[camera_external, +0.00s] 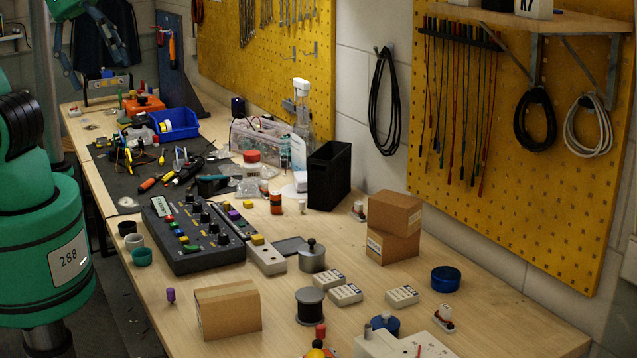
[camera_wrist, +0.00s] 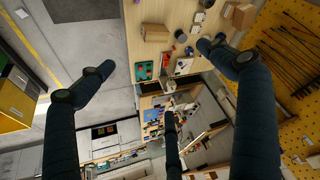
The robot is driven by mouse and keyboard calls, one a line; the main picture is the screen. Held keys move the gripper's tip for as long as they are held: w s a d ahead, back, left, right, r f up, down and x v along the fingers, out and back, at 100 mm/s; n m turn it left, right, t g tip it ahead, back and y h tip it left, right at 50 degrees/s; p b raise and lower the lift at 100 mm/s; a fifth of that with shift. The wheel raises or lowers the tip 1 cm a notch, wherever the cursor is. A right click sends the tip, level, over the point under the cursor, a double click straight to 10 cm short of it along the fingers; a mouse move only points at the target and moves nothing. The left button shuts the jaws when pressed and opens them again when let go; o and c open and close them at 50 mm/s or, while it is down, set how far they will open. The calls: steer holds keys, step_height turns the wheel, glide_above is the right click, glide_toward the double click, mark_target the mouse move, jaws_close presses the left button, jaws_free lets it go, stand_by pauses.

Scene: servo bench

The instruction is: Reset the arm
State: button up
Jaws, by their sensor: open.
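My gripper (camera_wrist: 157,72) shows in the wrist view with its dark blue fingers spread wide apart. One finger comes in from the left, one from the right and one from the bottom middle. It is open, with nothing between the fingers. The fingers are seen against the bench and floor, apart from the objects there. In the external view my green arm (camera_external: 40,225), marked 288, stands at the left edge beside the bench.
The wooden bench (camera_external: 520,325) holds a black button panel (camera_external: 190,260), cardboard boxes (camera_external: 228,312), a black bin (camera_external: 329,176), a blue tray (camera_external: 178,124) and small parts. A yellow pegboard (camera_external: 560,190) with hanging cables lines the wall. The bench's front right is partly clear.

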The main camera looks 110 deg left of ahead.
step_height(320, 180, down, 11)
steer(key=b, duration=0.9)
steer(key=shift+b, duration=0.4)
step_height(320, 180, down, 12)
steer(key=b, duration=1.2)
stand_by(4.5)
